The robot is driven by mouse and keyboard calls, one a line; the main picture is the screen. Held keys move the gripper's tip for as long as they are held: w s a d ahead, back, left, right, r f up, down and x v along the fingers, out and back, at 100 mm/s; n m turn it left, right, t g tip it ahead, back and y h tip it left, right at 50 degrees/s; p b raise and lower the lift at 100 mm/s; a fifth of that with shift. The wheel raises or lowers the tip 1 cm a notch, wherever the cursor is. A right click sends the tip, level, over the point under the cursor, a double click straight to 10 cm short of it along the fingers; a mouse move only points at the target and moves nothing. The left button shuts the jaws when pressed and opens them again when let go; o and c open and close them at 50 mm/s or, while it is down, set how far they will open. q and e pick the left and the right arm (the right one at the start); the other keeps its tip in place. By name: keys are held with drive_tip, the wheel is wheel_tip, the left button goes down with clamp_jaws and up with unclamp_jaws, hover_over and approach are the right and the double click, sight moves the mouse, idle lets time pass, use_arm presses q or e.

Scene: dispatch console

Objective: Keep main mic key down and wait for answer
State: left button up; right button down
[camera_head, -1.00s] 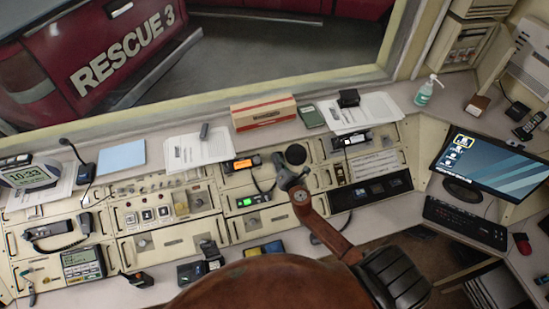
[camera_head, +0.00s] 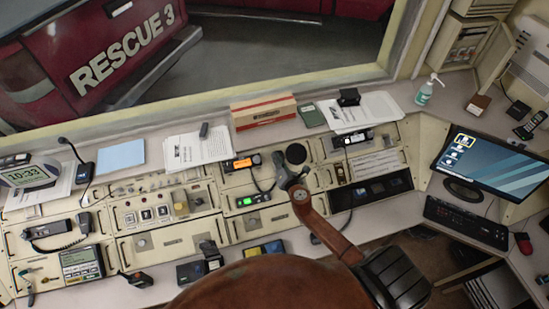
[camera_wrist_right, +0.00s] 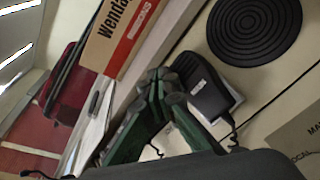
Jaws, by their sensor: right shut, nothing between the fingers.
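My right gripper (camera_head: 280,162) reaches over the middle of the console, just left of the round black speaker (camera_head: 296,153). In the right wrist view its green fingers meet at their grey tips (camera_wrist_right: 164,84), shut with nothing held. A black hand microphone (camera_wrist_right: 208,96) with a small pale label lies right beside the tips; whether they touch or press its key cannot be told. Its key is not clearly visible. A black desk microphone (camera_head: 85,172) with a gooseneck stands at the far left, well away from the gripper. My left gripper is not in view.
A radio with an orange display (camera_head: 240,163) sits left of my right gripper. A cardboard box (camera_head: 263,112) stands behind on the ledge, with papers (camera_head: 198,148) beside it. The monitor (camera_head: 485,162) and keyboard (camera_head: 466,222) are at the right.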

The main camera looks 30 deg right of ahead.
drive_tip(key=shift+w+d+f+b, duration=0.1)
drive_tip(key=shift+w+f+b, duration=0.1)
drive_tip(key=shift+f+b, duration=0.2)
idle(0.8)
drive_tip(key=shift+r, duration=0.1)
idle(2.2)
drive_tip(key=shift+s+r+p, duration=0.4)
drive_tip(key=shift+r+p, duration=0.2)
drive_tip(key=shift+p, duration=0.15)
drive_tip(key=s+r+p, duration=0.1)
drive_tip(key=r+p, duration=0.1)
drive_tip(key=s+a+r+p, duration=0.1)
drive_tip(key=r+p, duration=0.1)
drive_tip(key=shift+s+r, duration=0.1)
drive_tip(key=shift+s, duration=0.25)
idle(0.4)
